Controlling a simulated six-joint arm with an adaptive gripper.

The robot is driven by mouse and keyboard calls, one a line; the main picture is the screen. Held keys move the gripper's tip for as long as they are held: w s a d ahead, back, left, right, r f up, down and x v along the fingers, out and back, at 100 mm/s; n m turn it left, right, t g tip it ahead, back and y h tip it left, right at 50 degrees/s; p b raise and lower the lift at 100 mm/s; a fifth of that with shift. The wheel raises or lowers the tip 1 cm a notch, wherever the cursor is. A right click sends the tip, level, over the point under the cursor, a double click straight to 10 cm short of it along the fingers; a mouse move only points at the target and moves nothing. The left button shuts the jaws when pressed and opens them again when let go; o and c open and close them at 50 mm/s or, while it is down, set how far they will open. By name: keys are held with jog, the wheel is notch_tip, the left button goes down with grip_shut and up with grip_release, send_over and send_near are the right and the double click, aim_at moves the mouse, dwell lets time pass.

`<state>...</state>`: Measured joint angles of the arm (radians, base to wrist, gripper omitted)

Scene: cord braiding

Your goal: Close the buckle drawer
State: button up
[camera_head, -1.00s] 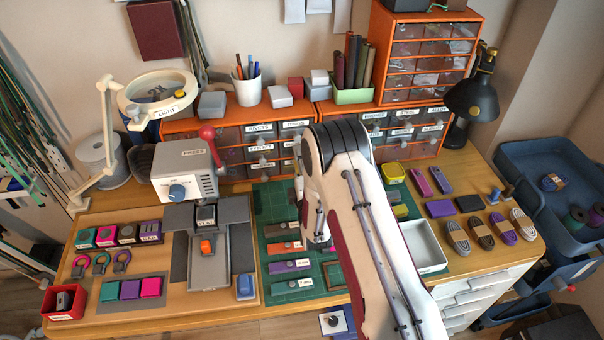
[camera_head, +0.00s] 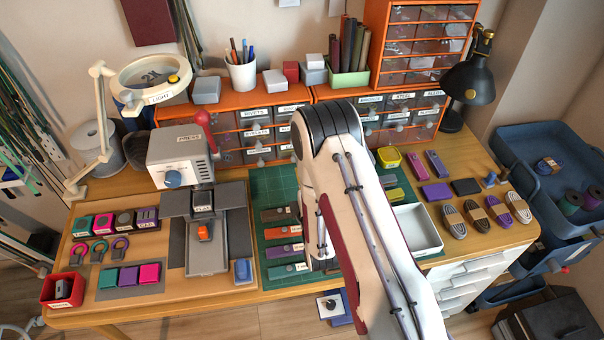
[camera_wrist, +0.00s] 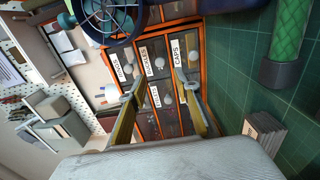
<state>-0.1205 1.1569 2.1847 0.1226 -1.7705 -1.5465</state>
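The labelled small-parts drawers sit in an orange cabinet (camera_head: 228,118) at the back of the bench. In the wrist view the cabinet is turned on its side, and the drawer labelled like "BUCKLES" (camera_wrist: 147,62) lies in the middle of the label row. Its round knob (camera_wrist: 160,62) shows; I cannot tell how far the drawer stands out. My gripper (camera_wrist: 159,82) points at the cabinet front with its two fingers apart and nothing seen between them. The fingertips overlap the drawer fronts in view; contact is unclear. In the head view my arm hides the gripper.
A white tray (camera_head: 416,212) is right of my arm. A black lamp (camera_head: 470,82) stands beside the right cabinet. A green cylinder (camera_wrist: 287,45) shows at upper right in the wrist view.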

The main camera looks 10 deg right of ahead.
jog(key=shift+s, duration=1.05)
jog(key=shift+w+r, duration=0.1)
jog(key=w+r+m+g, duration=0.3)
jog(key=r+m, duration=0.2)
jog(key=r, duration=0.5)
jog(key=s+d+r+m+g, duration=0.2)
jog(key=s+r+m+g, duration=0.15)
jog(key=s+r, duration=0.45)
jog(key=s+r+m+g, duration=0.2)
jog(key=s+r+m, duration=0.1)
jog(key=s, duration=0.7)
jog(key=s+d+r+m+g, duration=0.1)
jog(key=s+r+m+g, duration=0.1)
jog(key=s, duration=0.9)
jog(key=s+d+r+m+g, duration=0.1)
jog(key=s+r+m, duration=0.3)
jog(key=s, duration=0.6)
jog(key=shift+s+g, duration=0.4)
jog(key=shift+g, duration=0.05)
